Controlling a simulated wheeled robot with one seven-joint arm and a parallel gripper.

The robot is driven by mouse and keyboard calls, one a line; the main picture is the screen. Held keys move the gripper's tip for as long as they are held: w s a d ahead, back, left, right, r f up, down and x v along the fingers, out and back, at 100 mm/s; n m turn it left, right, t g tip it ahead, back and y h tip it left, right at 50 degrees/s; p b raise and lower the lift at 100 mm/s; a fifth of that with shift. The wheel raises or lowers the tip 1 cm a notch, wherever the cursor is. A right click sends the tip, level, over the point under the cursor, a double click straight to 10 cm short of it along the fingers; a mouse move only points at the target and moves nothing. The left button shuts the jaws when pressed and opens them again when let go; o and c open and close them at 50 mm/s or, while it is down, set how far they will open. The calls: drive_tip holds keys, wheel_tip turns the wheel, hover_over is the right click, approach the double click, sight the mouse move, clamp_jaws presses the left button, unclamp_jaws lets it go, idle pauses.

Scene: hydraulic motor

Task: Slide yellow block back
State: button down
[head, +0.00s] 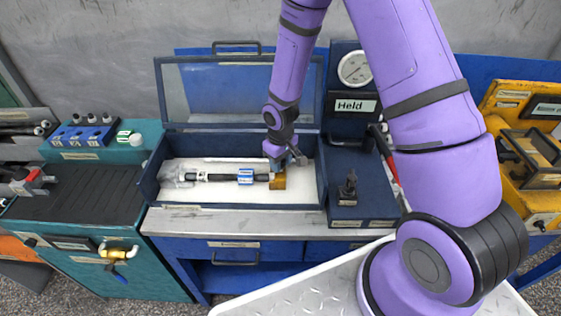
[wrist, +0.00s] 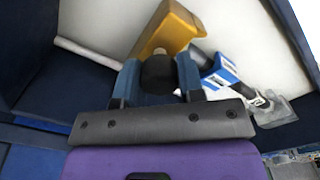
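The yellow block (head: 266,183) stands at the right end of a black rod assembly inside the open blue case. It also shows in the wrist view (wrist: 172,28), just beyond my fingertips. My gripper (head: 280,160) is low over the case, at the block's upper side. In the wrist view my gripper (wrist: 158,76) has its two blue fingers apart, one on each side of a dark rounded part (wrist: 159,72). I cannot tell whether the fingers press on this part or whether it belongs to the block. My fingers hide part of the block in the head view.
The black rod (head: 215,177) with a blue-and-white label (head: 245,176) lies along the white case floor. The blue case walls (head: 322,180) surround it, and its clear lid (head: 205,92) stands open behind. A gauge panel (head: 352,90) stands to the right.

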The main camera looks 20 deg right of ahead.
drive_tip(key=shift+s+d, duration=0.3)
drive_tip(key=shift+d, duration=0.45)
drive_tip(key=shift+s+d, duration=0.3)
drive_tip(key=shift+d, duration=0.4)
drive_tip(key=shift+s+d, duration=0.3)
drive_tip(key=shift+d, duration=0.45)
drive_tip(key=c, duration=0.7)
unclamp_jaws()
drive_tip(key=shift+c, duration=0.2)
wheel_tip(320, 180, up, 11)
drive_tip(key=shift+f, duration=0.1)
